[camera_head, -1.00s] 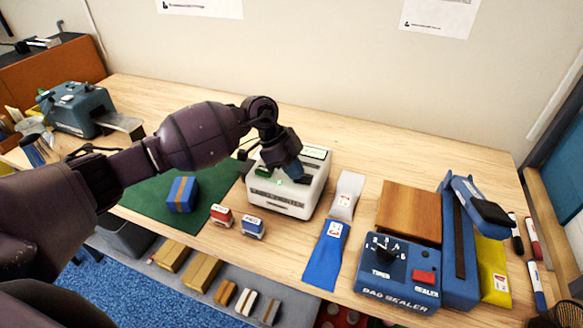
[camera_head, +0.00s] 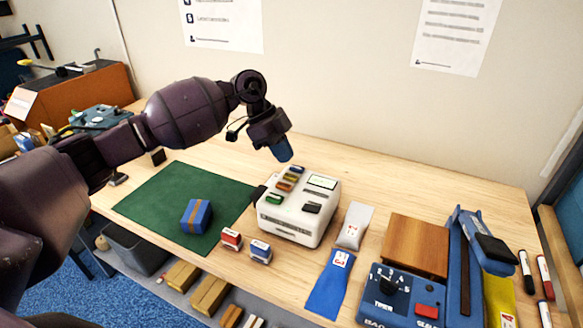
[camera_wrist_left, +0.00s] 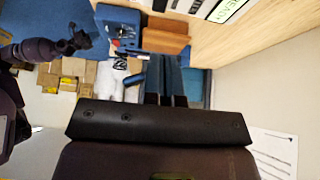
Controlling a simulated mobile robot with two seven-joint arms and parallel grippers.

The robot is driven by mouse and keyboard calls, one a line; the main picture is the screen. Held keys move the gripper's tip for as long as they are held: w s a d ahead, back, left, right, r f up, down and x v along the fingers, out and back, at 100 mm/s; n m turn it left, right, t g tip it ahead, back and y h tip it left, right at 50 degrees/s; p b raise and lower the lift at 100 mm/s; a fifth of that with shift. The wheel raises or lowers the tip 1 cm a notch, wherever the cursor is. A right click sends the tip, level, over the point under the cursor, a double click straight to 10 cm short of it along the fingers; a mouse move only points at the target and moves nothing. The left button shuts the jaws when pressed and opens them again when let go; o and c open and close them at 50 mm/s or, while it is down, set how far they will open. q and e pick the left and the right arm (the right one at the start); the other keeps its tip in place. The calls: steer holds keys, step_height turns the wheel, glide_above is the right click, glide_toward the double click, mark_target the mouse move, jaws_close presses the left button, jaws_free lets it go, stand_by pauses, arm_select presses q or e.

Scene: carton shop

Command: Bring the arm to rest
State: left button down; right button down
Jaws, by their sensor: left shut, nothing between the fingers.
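My left arm comes in from the left in the head view. Its gripper (camera_head: 283,151) is shut and empty, held in the air above the back of the white machine (camera_head: 288,222) with coloured buttons. The fingers point down and touch nothing that I can see. In the left wrist view the gripper's dark fingers (camera_wrist_left: 166,98) lie close together with nothing between them. My right gripper does not show in the head view. In the left wrist view a dark arm shows at the left edge, but no right gripper fingers can be made out.
A blue box with an orange band (camera_head: 196,216) sits on the green mat (camera_head: 150,195). Two small stamps (camera_head: 260,251) stand before the white machine. Blue and grey pouches, the pad sealer (camera_head: 400,294), a wooden block (camera_head: 417,245) and markers lie right. The table behind the white machine is clear.

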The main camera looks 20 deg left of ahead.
arm_select(q)
steer(key=s+d+r+n+t+h, duration=0.1)
steer(key=s+d+t+h, duration=0.2)
steer(key=d+t+h, duration=0.3)
steer(key=s+d+r+t+h, duration=0.1)
steer(key=s+d+t+h, duration=0.1)
steer(key=d+t+h, duration=0.45)
steer(key=s+a+f+n+t+y, duration=0.1)
steer(key=s+a+f+n+y, duration=0.5)
steer(key=n+y, duration=0.35)
steer(key=s+a+f+n+t+y, duration=0.2)
steer(key=s+a+f+n+y, duration=0.2)
steer(key=a+f+n+y, duration=0.5)
steer(key=s+f+m+g, duration=0.1)
steer(key=s+f+g, duration=0.2)
steer(key=s+g, duration=0.5)
steer(key=s+f+m+g, duration=0.1)
steer(key=s+f+g, duration=0.2)
steer(key=s, duration=0.9)
steer(key=w+f+t, duration=0.6)
steer(key=f+t, duration=0.1)
steer(key=f, duration=0.3)
steer(key=shift+w+d+f, duration=0.2)
steer(key=shift+d+f, duration=0.15)
